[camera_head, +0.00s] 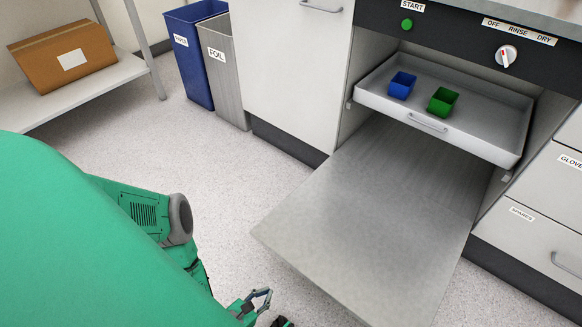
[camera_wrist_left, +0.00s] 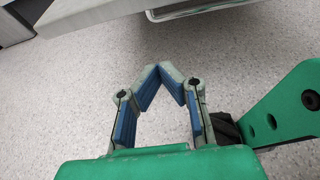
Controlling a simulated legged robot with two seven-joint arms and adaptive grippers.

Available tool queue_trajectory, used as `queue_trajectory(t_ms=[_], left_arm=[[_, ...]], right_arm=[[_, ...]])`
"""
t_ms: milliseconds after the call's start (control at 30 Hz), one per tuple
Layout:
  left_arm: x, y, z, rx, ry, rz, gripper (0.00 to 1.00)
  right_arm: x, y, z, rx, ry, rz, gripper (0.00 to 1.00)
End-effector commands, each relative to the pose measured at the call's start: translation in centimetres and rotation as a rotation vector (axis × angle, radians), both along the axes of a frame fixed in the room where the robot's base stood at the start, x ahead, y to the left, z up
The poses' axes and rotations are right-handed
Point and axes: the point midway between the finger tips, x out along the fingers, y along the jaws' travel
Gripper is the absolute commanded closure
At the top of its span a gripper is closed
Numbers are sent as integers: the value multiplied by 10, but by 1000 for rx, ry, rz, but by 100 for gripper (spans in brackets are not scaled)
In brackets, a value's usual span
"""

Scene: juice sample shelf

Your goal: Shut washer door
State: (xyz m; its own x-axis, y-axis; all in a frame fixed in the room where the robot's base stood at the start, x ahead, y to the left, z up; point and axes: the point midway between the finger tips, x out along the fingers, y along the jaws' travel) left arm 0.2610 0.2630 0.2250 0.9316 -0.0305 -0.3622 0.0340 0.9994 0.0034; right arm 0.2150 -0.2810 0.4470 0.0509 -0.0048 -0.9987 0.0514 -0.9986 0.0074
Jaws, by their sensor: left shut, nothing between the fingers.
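The washer door (camera_head: 365,225) is a flat grey panel hinged at its lower edge. It hangs open, folded down towards me above the floor. Above it, the washer's white tray (camera_head: 470,138) holds a blue cup (camera_head: 402,86) and a green cup (camera_head: 442,102). My left gripper (camera_head: 264,298) is low at the bottom of the head view, left of the door's near corner and apart from it. In the left wrist view the gripper (camera_wrist_left: 170,72) has its fingertips together with nothing between them. My right gripper is not in view.
A start button (camera_head: 407,24) and a dial (camera_head: 506,56) are on the black panel above. A blue bin (camera_head: 188,60) and a grey foil bin (camera_head: 228,85) stand left of the cabinet. A box (camera_head: 64,60) sits on a shelf. The floor (camera_head: 235,175) left of the door is clear.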

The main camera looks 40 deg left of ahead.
Motion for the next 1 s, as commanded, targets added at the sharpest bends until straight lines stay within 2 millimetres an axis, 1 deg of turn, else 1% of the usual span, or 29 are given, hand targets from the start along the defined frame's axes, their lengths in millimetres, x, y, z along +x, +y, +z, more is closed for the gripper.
queue_trajectory(t_ms=[33,167,267,633,667,700,800,1000], left_arm=[[1,1,-7,-1,0,0,100],[8,1,-10,-4,-2,1,100],[22,1,-16,-5,-3,1,100],[96,-3,-45,-2,-3,1,100],[96,-2,-41,-3,0,0,100],[94,-2,-32,-3,3,0,100],[95,-1,-19,-4,1,1,100],[95,-2,-5,-3,1,0,100]], right_arm=[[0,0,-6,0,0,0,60],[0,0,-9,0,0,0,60],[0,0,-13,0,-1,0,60],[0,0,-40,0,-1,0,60],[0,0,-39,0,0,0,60],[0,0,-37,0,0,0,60],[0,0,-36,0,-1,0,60],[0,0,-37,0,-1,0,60]])
